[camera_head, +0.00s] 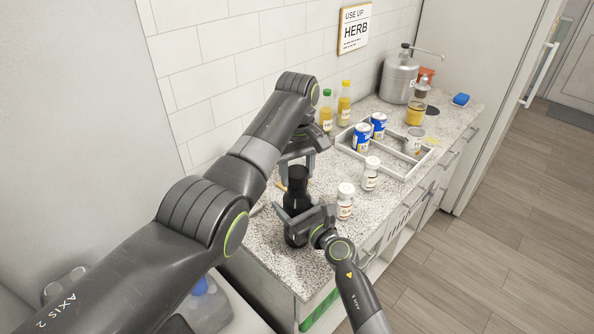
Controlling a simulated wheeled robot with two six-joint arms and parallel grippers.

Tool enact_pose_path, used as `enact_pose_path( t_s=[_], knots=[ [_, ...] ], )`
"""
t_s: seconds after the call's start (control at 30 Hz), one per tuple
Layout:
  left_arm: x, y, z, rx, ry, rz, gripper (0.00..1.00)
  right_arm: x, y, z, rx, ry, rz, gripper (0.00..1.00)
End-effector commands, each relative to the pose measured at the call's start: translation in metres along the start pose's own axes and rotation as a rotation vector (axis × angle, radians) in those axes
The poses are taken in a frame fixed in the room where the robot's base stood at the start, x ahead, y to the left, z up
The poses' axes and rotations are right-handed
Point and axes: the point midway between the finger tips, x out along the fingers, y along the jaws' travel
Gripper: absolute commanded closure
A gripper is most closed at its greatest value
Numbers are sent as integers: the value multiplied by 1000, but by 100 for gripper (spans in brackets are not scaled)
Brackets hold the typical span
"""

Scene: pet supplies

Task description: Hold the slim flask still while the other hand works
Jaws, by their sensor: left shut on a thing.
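The slim flask (297,182) is dark, nearly black, and stands upright near the front left of the counter. My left gripper (296,168) reaches down from above and is shut at the flask's upper end. My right gripper (289,217) comes in from the lower right, with its fingers at the flask's body. Those fingers hide part of the body. I cannot tell whether they press on it, as dark flask and dark fingers blend together.
Two white-capped bottles (345,201) (370,174) stand close to the right of the flask. Behind them is a divided tray (411,172) with blue cans (361,137). Yellow bottles (344,103) stand by the wall; a metal canister (399,78) is farther back. The counter's front edge is near.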

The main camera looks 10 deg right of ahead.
Motion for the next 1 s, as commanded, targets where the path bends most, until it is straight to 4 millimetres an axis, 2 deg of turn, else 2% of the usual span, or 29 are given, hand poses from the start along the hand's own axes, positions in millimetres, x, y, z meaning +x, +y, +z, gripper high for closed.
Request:
enact_pose_path(
  t_s=[0.6, 0.77, 1.0],
  knots=[
    [-1, 0, -1, -980, 2, 5, 82, 0, 0, 0, -3, 0, 1, 100],
    [-2, 0, -2, -1135, 2, 5, 82, 0, 0, 0, -3, 0, 1, 100],
    [-2, 0, -2, -1147, 3, 8, 82, 0, 0, 0, -2, 0, 1, 100]
  ],
)
